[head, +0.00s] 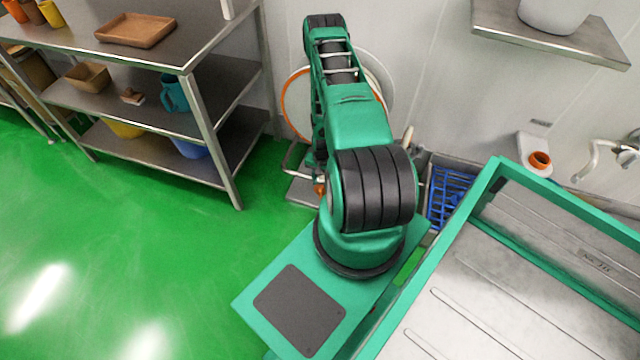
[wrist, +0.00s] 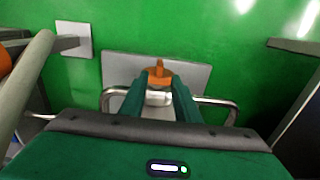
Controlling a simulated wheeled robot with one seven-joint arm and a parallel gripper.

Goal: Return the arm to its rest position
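My arm (head: 355,125) is green with black joints. In the head view it rises from its base and folds over, with its far end pointing down behind the upper links. My gripper (wrist: 160,82) shows in the wrist view with two green fingers apart, pointing down. An orange piece (wrist: 158,74) with a pale part under it appears between or just beyond the fingertips; contact cannot be told. A small orange piece (head: 320,188) also shows beside my arm in the head view. The gripper itself is mostly hidden there.
A grey plate with metal rails (wrist: 118,66) lies below the gripper. A steel shelf rack (head: 215,130) stands left, a steel basin with green rim (head: 500,290) right, and a blue crate (head: 448,190) behind. A wall shelf (head: 560,40) is upper right. Green floor (head: 120,230) is open at left.

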